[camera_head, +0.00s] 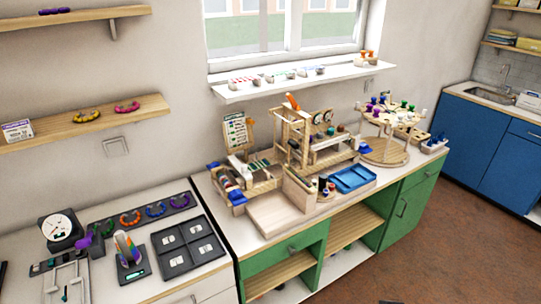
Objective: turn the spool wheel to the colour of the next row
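The spool wheel is a round wooden stand (384,153) at the right end of the green-fronted bench. Its upper part carries several small spools, with purple, green, white, blue and dark red ones visible. Which spool faces the front is too small to tell. A small board with a printed chart (235,131) stands at the left of the wooden loom-like frame (292,138); its row colours cannot be read. My gripper is not in view.
A blue tray (352,179) and a pale wooden board (278,214) lie at the bench front. A white table with a dark tray (187,248) is at the left. The brown floor (440,238) at right looks clear.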

